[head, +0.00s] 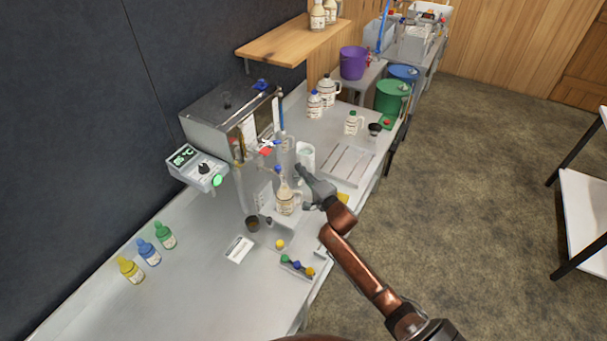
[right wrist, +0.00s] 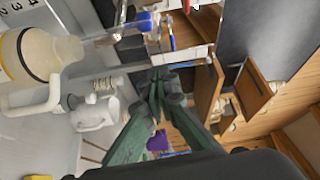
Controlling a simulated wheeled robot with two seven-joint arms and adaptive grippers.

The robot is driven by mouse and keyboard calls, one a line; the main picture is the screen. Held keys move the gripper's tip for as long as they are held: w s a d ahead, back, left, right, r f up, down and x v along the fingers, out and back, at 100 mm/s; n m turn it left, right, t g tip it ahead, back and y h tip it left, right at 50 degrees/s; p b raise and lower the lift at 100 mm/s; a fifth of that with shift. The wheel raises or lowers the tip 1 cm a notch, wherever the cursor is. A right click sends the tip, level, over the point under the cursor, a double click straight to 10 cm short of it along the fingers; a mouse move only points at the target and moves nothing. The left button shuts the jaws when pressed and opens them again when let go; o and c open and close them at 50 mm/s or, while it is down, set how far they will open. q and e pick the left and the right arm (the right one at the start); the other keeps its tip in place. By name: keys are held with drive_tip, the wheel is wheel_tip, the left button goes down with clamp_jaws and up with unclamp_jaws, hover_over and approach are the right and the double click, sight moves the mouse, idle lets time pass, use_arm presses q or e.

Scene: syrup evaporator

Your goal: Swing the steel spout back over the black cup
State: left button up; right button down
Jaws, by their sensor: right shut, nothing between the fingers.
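The steel spout shows in the right wrist view as a pale, shiny tube (right wrist: 105,37) running from the blue-handled valve (right wrist: 146,22) towards the mouth of a cream jug (right wrist: 32,55). I cannot tell if its end is directly over that mouth. In the head view the same jug (head: 286,204) stands below the evaporator's front. The black cup (head: 252,223) stands on the bench to the left of the jug, apart from it. My right gripper (head: 302,172) is shut and empty, just right of and above the jug. My left gripper is out of view.
The steel evaporator (head: 220,112) and its control box (head: 197,168) stand against the wall. Small coloured bottles (head: 148,253) stand front left. A white card (head: 239,249), a yellow ball (head: 280,244) and a small rack (head: 297,265) lie near the cup.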

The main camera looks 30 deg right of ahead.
sight(271, 171)
drive_tip(key=shift+w+a+f, duration=0.1)
drive_tip(key=shift+w+a, duration=1.9)
drive_tip(key=shift+w, duration=0.15)
drive_tip(key=shift+s+d, duration=0.1)
